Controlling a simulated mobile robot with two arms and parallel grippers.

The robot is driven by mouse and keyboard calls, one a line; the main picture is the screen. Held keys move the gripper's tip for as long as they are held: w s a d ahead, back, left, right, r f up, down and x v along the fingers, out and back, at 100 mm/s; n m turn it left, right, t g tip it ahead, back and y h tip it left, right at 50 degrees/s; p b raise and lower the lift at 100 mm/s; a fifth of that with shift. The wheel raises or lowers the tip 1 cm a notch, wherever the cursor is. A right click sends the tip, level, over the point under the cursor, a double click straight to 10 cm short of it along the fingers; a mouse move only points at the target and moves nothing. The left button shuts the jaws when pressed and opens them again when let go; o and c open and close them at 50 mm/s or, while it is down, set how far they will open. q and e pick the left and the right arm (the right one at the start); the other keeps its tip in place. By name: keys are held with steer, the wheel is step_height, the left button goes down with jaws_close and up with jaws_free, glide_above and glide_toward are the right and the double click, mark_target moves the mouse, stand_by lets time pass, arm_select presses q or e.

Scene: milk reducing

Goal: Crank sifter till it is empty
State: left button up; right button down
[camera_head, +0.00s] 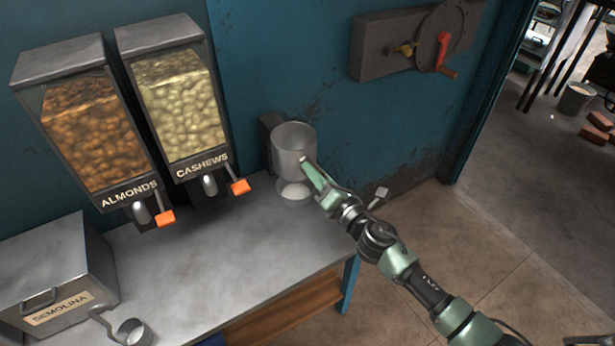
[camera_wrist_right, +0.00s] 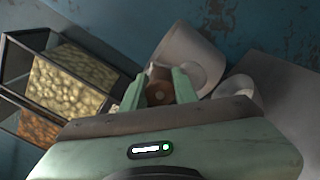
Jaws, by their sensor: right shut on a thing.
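The sifter (camera_head: 293,147) is a grey metal cylinder fixed at the blue wall, at the back right end of the metal counter. It also shows in the right wrist view (camera_wrist_right: 185,50). A round bowl (camera_head: 295,192) with pale contents is under it. My right gripper (camera_head: 308,165) is at the sifter's right side. In the right wrist view its fingers (camera_wrist_right: 159,90) are shut on a brown round knob (camera_wrist_right: 158,74), which looks like the crank's handle. The inside of the sifter is too unclear to tell how much it holds. My left gripper is not in view.
Almond (camera_head: 92,130) and cashew (camera_head: 180,105) dispensers with orange levers hang left of the sifter. A semolina box (camera_head: 55,270) and a metal scoop (camera_head: 132,331) are at the counter's left. The counter's middle (camera_head: 230,245) is clear. A wall-mounted crank device (camera_head: 415,42) is at upper right.

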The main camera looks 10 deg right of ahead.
steer(key=shift+w+d+r, duration=0.2)
steer(key=shift+w+d, duration=0.05)
steer(key=shift+d, duration=0.5)
steer(key=c, duration=0.8)
jaws_free()
steer(key=shift+w+d, duration=0.1)
steer(key=shift+d, duration=0.05)
steer(key=shift+c, duration=0.2)
steer(key=b+v, duration=0.1)
steer(key=v, duration=1.1)
